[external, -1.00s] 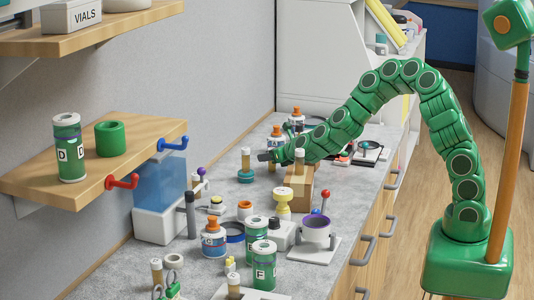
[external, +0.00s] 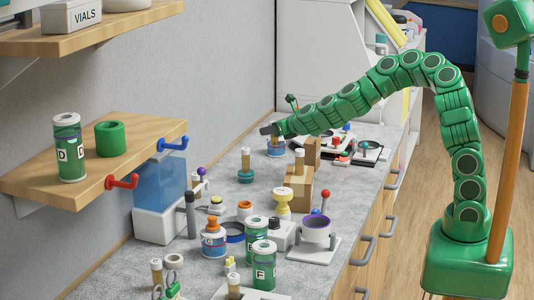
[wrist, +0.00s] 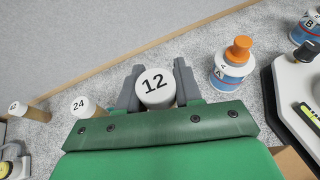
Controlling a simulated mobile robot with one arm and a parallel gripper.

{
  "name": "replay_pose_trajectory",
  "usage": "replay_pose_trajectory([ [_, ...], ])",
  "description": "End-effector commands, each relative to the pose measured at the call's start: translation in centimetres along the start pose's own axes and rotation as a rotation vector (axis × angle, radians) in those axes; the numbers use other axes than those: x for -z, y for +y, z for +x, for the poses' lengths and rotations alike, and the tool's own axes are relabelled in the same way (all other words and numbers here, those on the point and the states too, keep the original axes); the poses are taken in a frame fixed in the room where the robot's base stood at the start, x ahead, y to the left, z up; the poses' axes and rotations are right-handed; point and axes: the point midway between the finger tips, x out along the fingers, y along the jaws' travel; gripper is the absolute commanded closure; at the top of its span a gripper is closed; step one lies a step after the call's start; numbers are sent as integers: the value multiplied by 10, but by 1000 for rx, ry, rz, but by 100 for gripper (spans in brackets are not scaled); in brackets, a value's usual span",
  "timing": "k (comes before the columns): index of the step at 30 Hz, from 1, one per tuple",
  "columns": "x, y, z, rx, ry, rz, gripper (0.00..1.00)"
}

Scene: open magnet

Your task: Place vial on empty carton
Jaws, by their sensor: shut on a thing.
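My gripper (wrist: 158,88) is shut on a white-capped vial marked 12 (wrist: 155,87), one grey finger on each side. The vial's body is mostly hidden in the wrist view. In the external view my gripper (external: 268,130) is over the back part of the bench, near a blue-labelled bottle (external: 275,150). A brown carton-like block (external: 299,195) stands on the bench with a white-capped vial (external: 299,161) on it. Another brown block (external: 313,148) stands behind it, with no vial seen on top; my arm is close to its upper edge.
Vials marked 24 (wrist: 84,106) and 42 (wrist: 20,109) are left of my gripper in the wrist view. An orange-topped bottle marked A (wrist: 231,70) is close on the right. Several canisters (external: 264,264) and a pot (external: 316,234) crowd the front bench.

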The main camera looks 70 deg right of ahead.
Motion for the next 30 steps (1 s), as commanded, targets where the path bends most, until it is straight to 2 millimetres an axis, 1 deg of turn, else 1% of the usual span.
replay_pose_trajectory([
  [1,0,-6,-3,-13,0,-2,96],
  [6,-1,-24,-19,-85,-2,-26,96],
  [11,-2,-40,-37,-158,-3,-59,96],
  [15,-4,-51,-54,-221,-3,-87,96],
  [26,-9,-71,-105,-380,-1,-159,96],
  [30,-13,-78,-128,-444,-1,-184,96],
])
